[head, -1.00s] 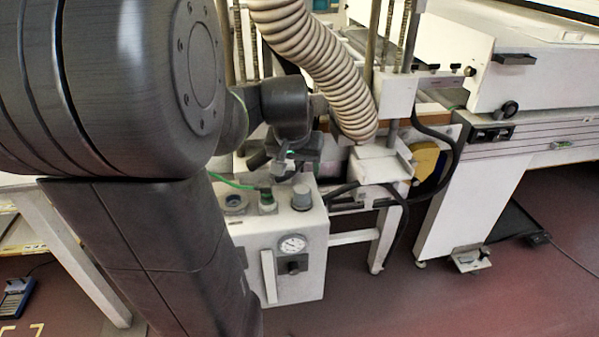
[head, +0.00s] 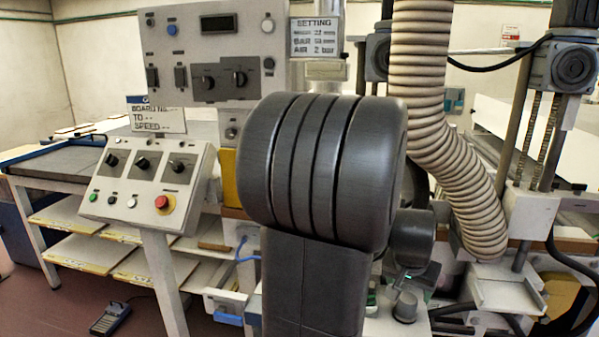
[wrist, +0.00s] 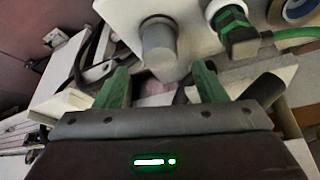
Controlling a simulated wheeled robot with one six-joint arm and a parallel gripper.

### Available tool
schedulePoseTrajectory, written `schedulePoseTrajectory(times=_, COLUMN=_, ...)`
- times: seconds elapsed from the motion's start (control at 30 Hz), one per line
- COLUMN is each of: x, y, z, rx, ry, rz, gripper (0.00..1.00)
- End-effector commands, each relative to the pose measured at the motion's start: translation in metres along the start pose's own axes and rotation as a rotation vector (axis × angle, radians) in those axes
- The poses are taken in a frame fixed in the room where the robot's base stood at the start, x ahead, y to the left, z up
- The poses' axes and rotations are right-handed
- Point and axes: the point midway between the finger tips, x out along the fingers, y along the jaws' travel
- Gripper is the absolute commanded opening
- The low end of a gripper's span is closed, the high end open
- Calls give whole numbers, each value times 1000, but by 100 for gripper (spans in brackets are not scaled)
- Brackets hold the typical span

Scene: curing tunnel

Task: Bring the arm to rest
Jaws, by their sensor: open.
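My gripper (wrist: 162,84) shows in the wrist view with its two green fingers spread apart and nothing between them. A grey round knob (wrist: 159,42) stands on a white box just beyond the fingers, apart from them. In the head view my dark arm fills the middle and hides much of what is behind it. The arm's wrist end shows at its right, low over the same grey knob (head: 405,307). The fingers cannot be made out in the head view.
A green fitting with a hose (wrist: 236,32) is beside the knob. A ribbed hose (head: 425,90) hangs right of my arm. A control panel (head: 150,185) with a red button stands left. Shelves with boards (head: 75,220) are farther left. Open floor shows at lower left.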

Motion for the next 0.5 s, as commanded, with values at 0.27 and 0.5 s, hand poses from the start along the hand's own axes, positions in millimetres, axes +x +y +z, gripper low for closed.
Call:
schedulePoseTrajectory(times=0.27, x=46, y=0, z=1, rx=0, ry=-4, rz=1, gripper=64)
schedulePoseTrajectory(times=0.5, x=63, y=0, z=0, rx=0, ry=-1, rz=1, gripper=64)
